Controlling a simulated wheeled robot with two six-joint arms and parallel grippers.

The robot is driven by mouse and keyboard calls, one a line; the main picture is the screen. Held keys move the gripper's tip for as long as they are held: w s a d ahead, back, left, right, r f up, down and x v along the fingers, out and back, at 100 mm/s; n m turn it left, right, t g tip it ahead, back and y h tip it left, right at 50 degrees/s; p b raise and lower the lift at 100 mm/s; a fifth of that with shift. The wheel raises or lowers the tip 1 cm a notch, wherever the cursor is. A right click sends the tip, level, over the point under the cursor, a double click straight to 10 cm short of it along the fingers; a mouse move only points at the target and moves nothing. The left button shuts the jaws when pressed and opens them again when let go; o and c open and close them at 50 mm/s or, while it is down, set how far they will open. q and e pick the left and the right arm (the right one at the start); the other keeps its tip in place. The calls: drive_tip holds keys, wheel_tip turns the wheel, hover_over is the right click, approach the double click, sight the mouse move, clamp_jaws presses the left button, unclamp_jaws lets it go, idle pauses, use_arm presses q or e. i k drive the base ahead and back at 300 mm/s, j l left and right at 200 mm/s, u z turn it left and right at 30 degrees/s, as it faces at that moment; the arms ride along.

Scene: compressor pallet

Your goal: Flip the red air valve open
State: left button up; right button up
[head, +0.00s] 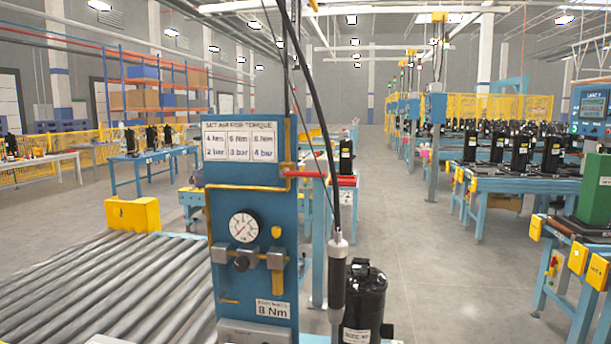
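A blue air panel (231,195) stands upright near the middle of the head view. The red air valve handle (320,175) is at the panel's upper right edge. It points sideways to the right, about level, next to yellow pipe (289,180). A round pressure gauge (245,226) sits lower on the panel, with a dark knob (242,262) under it. The needle is too small to read surely. Neither of my grippers is in view, and nothing touches the red handle.
A roller conveyor (100,290) lies to the left, with a yellow block (132,214) behind. Open floor (420,260) is to the right.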

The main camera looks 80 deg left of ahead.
sight(285, 172)
drive_tip(key=u, duration=2.75)
